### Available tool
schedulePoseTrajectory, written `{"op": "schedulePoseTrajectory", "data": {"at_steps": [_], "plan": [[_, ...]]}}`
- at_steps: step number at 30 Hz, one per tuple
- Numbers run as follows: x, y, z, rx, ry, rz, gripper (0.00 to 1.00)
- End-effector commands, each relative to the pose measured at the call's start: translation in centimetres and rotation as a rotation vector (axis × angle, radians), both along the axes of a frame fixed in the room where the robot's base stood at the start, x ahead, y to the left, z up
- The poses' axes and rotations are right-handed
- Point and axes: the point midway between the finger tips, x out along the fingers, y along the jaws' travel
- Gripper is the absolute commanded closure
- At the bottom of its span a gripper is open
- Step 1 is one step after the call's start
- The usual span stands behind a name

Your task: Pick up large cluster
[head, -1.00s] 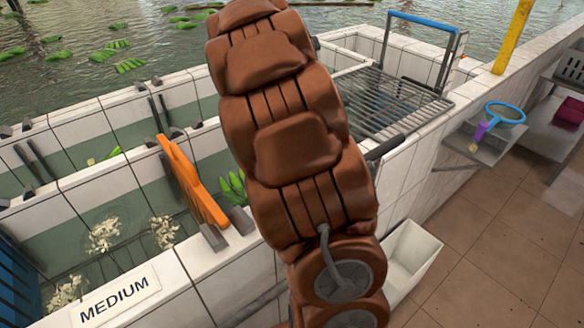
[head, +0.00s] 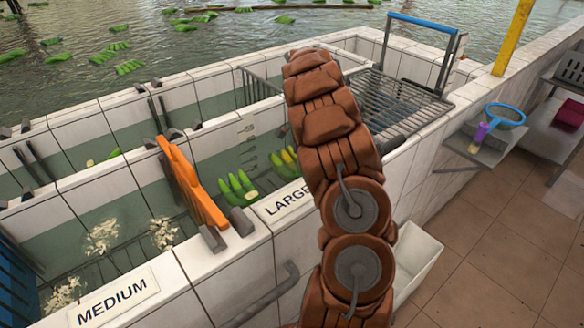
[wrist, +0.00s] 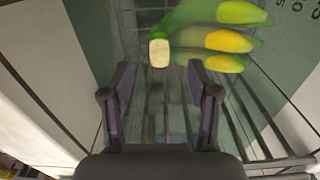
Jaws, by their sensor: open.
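The compartment behind the LARGE label (head: 288,203) holds a green banana cluster (head: 237,186) with a pale cut end. To its right is a cluster with green and yellow fruit (head: 284,163), partly hidden by my arm. My gripper is hidden in the head view.
An orange divider (head: 190,184) stands left of the LARGE compartment. The MEDIUM compartment (head: 112,296) holds pale floating bits. A wire rack (head: 395,103) lies behind my arm to the right. Tiled walls edge the tank, and dark bars (wrist: 240,125) lie under the fruit.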

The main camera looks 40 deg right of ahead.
Motion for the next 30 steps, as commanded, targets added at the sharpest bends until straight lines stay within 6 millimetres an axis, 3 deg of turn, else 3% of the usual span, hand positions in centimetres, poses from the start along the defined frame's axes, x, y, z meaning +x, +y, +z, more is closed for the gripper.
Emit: {"op": "schedulePoseTrajectory", "data": {"at_steps": [8, 18, 26, 30], "plan": [[-0.1, -0.2, -1.6, -0.001, 0.001, 0.0, 0.4], [-0.2, -0.3, -5.6, 0.0, 0.001, 0.001, 0.4], [-0.1, -0.4, -6.0, -0.001, -0.001, 0.001, 0.4], [-0.1, -0.3, -6.0, -0.001, -0.001, 0.001, 0.53]]}}
